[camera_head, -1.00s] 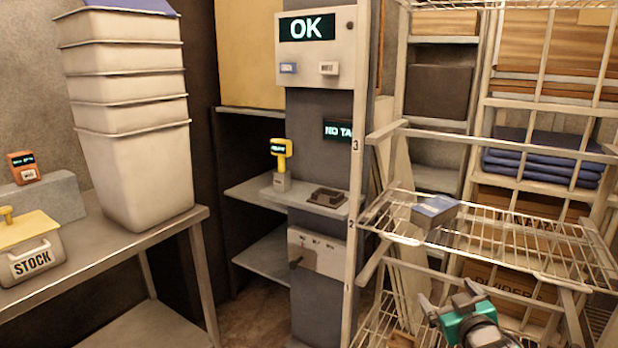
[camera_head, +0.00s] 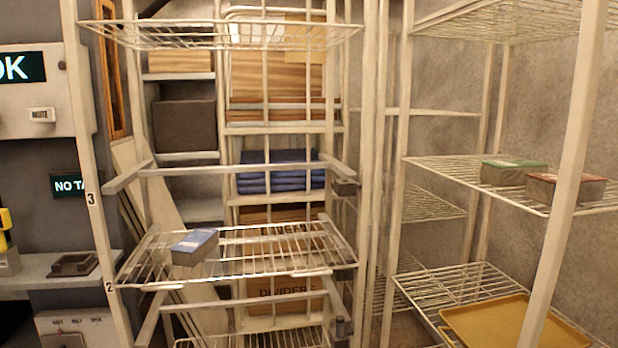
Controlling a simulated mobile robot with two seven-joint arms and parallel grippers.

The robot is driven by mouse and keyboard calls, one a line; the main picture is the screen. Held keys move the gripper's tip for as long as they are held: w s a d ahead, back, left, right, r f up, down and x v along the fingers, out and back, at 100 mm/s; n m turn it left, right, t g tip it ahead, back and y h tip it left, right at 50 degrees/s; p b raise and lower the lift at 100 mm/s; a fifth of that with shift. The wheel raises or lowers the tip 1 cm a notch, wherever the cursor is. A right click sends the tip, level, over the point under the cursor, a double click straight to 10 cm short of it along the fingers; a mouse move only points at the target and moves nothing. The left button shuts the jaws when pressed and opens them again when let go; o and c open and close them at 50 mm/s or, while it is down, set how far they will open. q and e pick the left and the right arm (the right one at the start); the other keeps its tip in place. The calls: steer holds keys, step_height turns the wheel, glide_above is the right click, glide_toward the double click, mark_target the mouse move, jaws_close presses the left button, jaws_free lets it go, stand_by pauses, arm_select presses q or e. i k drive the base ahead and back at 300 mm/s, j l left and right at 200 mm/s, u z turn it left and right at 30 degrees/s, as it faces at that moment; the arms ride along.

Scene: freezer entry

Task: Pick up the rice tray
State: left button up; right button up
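No label in view marks any item as the rice tray, so I cannot tell which it is. A small blue-topped tray (camera_head: 195,246) sits on the middle wire shelf of the left rack. On the right rack, a green-topped tray (camera_head: 514,172) and a red-topped tray (camera_head: 566,188) sit side by side on the middle wire shelf. A flat yellow tray (camera_head: 515,322) lies on a lower shelf of the right rack, partly behind a post. Neither of my grippers is in view.
Rack posts (camera_head: 565,190) stand in front of the right shelves. Blue folded stacks (camera_head: 281,172) and boxes fill shelving behind the left rack. A grey control box (camera_head: 40,95) is at the far left. The left rack's middle shelf is mostly clear.

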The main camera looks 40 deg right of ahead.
mark_target(503, 173)
steer(key=z, duration=2.3)
steer(key=i+j+u, duration=0.3)
steer(key=i, duration=0.2)
steer(key=i+u, duration=0.3)
steer(key=i, duration=0.2)
steer(key=k+u, duration=0.1)
steer(key=k, duration=0.85)
steer(key=i, duration=1.05)
